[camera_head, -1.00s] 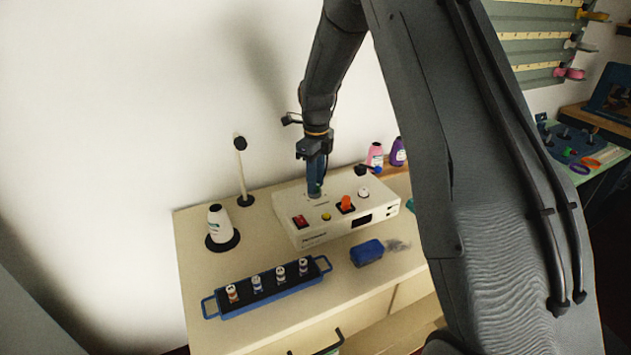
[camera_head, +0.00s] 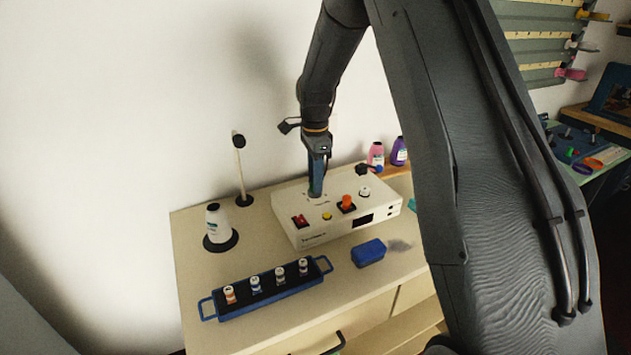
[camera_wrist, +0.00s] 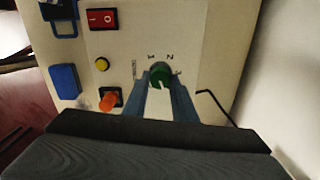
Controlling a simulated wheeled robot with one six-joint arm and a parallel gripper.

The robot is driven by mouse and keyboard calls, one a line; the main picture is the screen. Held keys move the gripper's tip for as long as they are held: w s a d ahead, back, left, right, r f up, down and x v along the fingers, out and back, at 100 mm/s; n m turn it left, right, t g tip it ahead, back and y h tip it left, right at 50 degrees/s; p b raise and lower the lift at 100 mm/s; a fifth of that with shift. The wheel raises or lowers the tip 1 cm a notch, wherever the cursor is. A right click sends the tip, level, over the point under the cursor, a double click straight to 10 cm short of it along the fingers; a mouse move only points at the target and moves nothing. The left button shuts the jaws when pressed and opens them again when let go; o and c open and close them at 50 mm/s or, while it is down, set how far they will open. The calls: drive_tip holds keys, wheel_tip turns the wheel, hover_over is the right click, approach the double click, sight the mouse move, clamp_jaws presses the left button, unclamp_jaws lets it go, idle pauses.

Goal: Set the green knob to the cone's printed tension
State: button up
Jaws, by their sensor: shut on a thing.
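The green knob (camera_wrist: 161,73) sits on the top panel of a white machine box (camera_head: 345,228). Printed marks stand around the knob in the wrist view; I cannot read them all. My gripper (camera_wrist: 161,86) is shut on the knob, with a finger on each side of it. In the head view my gripper (camera_head: 316,193) points down at the back of the box and hides the knob. A white cone (camera_head: 214,222) with a small label stands on a dark round base at the left of the counter. Its print is too small to read.
The box also carries a red switch (camera_head: 300,221), a yellow button (camera_head: 327,216) and an orange knob (camera_head: 347,203). A blue tray (camera_head: 207,309) with several small spools and a blue block (camera_head: 368,253) lie in front. A thin post (camera_head: 241,175) stands behind the cone.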

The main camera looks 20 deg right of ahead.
drive_tip(key=n, duration=0.5)
drive_tip(key=shift+w+n+b, duration=0.1)
drive_tip(key=shift+n+b, duration=0.2)
drive_tip(key=shift+b, duration=0.05)
drive_tip(key=n, duration=0.4)
drive_tip(key=shift+a+n, duration=0.1)
drive_tip(key=shift+n, duration=0.2)
drive_tip(key=n, duration=0.4)
drive_tip(key=shift+b, duration=0.3)
drive_tip(key=n, duration=0.5)
drive_tip(key=shift+a, duration=0.1)
drive_tip(key=n, duration=0.4)
drive_tip(key=shift+n, duration=0.3)
drive_tip(key=n, duration=0.9)
drive_tip(key=shift+n, duration=2.7)
